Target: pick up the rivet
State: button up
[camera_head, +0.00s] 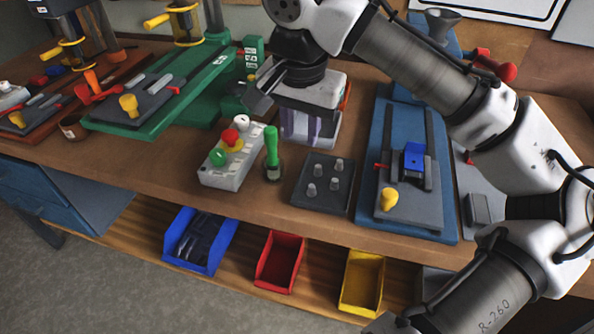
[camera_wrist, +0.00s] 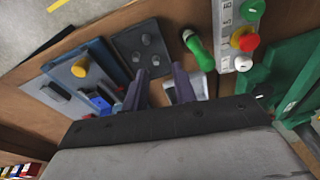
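Several small silver rivets stand upright in a dark square tray (camera_head: 338,202) on the workbench; one rivet (camera_head: 317,170) is at its back left. The tray (camera_wrist: 124,44) and rivets (camera_wrist: 146,40) also show at the top of the wrist view. My gripper (camera_head: 299,138) is above the bench, behind the tray in the head view. Its two purple-grey fingers stand apart with no rivet between them. In the wrist view the gripper (camera_wrist: 160,82) points toward the tray, with a clear gap from the rivets.
A green-handled tool (camera_head: 272,158) and a button box (camera_head: 228,175) stand left of the tray. A blue press base (camera_head: 371,206) with a blue block (camera_head: 414,158) is on the right. Blue (camera_head: 183,255), red (camera_head: 261,281) and yellow (camera_head: 346,298) bins sit on the lower shelf.

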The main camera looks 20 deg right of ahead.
jog(key=s+d, duration=0.1)
send_over(312, 193)
jog(key=shift+m+g, duration=0.3)
jog(key=shift+m, duration=0.1)
jog(key=f, duration=0.8)
jog(key=shift+s+a+p, duration=0.2)
jog(key=shift+s+p, duration=0.1)
jog(key=shift+s, duration=0.05)
jog(key=f, duration=0.3)
jog(key=f+p, duration=0.1)
jog(key=f, duration=0.1)
jog(key=shift+w+f, duration=0.25)
grip_shut()
